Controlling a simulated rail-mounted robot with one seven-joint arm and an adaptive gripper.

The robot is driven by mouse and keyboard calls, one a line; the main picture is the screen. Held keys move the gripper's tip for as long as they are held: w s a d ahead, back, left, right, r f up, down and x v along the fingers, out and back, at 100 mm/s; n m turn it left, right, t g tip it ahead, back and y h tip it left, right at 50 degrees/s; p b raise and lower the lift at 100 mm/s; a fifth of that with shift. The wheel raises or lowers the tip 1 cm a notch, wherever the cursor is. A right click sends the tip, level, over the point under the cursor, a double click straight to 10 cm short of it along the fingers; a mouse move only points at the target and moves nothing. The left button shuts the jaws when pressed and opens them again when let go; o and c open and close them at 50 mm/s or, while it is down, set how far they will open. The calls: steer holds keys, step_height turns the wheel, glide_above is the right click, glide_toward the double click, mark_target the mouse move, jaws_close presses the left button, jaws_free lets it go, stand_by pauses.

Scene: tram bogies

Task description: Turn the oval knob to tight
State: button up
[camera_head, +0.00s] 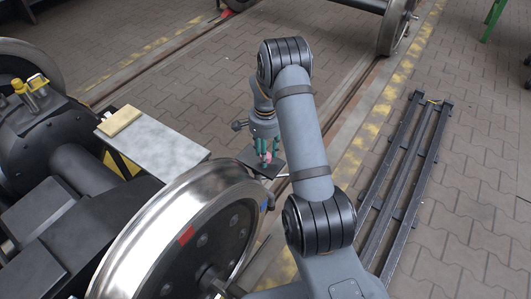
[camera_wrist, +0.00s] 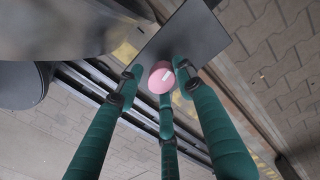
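A pink knob (camera_wrist: 161,77) with a small white mark shows in the wrist view, in front of a dark flat plate (camera_wrist: 196,35). In the head view the pink knob (camera_head: 268,156) is small and partly hidden by my fingers, above the dark plate (camera_head: 247,156). My gripper (camera_wrist: 160,80) has three green fingers that stand spread around the knob. Gaps show between the left and right fingertips and the knob. The third finger overlaps the knob's lower edge in the picture, so I cannot tell whether it touches. The mark is too small to read.
A large shiny wheel (camera_head: 165,219) stands just left of the plate. A grey-topped table (camera_head: 160,145) with a wooden block (camera_head: 121,121) is further left. A dark metal frame (camera_head: 408,175) lies on the paving at right. Rails run behind my arm.

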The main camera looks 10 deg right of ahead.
steer(key=shift+o, duration=1.3)
steer(key=shift+w+r, duration=0.1)
step_height(320, 180, up, 12)
steer(key=shift+f, duration=0.25)
step_height(320, 180, down, 12)
steer(key=shift+r, duration=0.15)
